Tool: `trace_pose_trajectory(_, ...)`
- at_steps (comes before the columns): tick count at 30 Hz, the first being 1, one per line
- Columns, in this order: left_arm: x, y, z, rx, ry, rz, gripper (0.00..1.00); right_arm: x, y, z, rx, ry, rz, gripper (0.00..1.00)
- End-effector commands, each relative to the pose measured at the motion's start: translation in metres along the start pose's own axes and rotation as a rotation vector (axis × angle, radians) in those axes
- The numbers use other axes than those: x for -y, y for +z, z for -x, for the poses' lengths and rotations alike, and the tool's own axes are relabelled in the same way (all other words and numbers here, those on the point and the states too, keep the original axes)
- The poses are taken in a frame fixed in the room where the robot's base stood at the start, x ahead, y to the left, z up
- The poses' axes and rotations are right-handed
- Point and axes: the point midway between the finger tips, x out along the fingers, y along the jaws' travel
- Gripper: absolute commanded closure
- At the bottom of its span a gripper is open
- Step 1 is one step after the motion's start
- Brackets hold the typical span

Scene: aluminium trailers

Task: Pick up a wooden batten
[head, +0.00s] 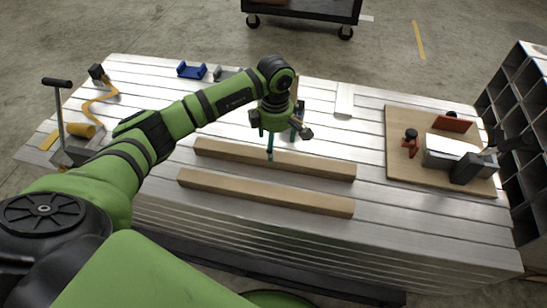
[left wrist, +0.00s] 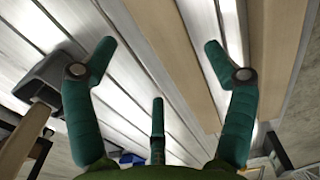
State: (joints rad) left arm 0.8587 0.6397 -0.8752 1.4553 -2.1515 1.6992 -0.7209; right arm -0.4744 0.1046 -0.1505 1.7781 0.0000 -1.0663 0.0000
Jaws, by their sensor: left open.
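Two long pale-brown wooden battens lie side by side on the slatted aluminium surface in the head view, the far batten (head: 315,164) and the near batten (head: 265,193). My left gripper (head: 271,150) hangs over the far batten, fingers downward, and hides part of it. One batten (left wrist: 172,50) runs between two fingertips, and the other (left wrist: 272,50) lies beyond the right finger. I cannot tell whether any finger touches wood. My right gripper is not in view.
A wooden board (head: 400,170) with a clamp-like grey device (head: 452,155) lies at the right. Blue brackets (head: 191,70) stand at the back, and a yellow hose (head: 98,103) at the left. A grey-headed, wooden-handled tool (left wrist: 52,75) lies beside the gripper. Dark shelving (head: 525,130) stands right.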

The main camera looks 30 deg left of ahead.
Motion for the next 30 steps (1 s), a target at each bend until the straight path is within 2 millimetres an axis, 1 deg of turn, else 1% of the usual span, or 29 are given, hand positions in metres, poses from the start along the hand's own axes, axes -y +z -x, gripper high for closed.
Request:
trace_pose_trajectory(1,0.002,-0.001,-0.008,0.0,-0.002,0.0,0.16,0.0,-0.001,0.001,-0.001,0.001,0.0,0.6)
trace_pose_trajectory(6,0.007,-0.003,-0.034,0.003,-0.002,0.001,0.16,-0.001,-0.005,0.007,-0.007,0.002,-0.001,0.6)
trace_pose_trajectory(9,0.007,-0.002,-0.044,0.004,-0.001,0.0,0.16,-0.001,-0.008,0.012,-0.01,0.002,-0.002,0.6)
trace_pose_trajectory(12,0.006,-0.002,-0.047,0.004,0.001,-0.001,0.16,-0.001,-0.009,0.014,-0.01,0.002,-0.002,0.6)
trace_pose_trajectory(17,0.006,-0.002,-0.047,0.004,0.001,-0.001,0.16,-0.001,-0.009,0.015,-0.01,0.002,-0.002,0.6)
trace_pose_trajectory(18,0.006,-0.002,-0.047,0.004,0.001,-0.001,0.2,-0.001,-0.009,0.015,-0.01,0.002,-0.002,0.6)
trace_pose_trajectory(20,0.006,-0.002,-0.047,0.004,0.001,0.0,0.44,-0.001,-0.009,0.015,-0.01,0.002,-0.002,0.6)
trace_pose_trajectory(21,0.006,-0.002,-0.047,0.004,0.001,0.0,0.6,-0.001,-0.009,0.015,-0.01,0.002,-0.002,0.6)
trace_pose_trajectory(23,0.006,-0.002,-0.047,0.004,0.001,0.0,0.84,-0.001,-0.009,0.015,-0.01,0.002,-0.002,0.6)
trace_pose_trajectory(24,0.006,-0.002,-0.047,0.004,0.001,0.0,0.93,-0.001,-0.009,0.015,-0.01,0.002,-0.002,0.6)
trace_pose_trajectory(30,0.006,-0.002,-0.047,0.005,0.001,0.0,0.93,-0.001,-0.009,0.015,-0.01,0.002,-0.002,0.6)
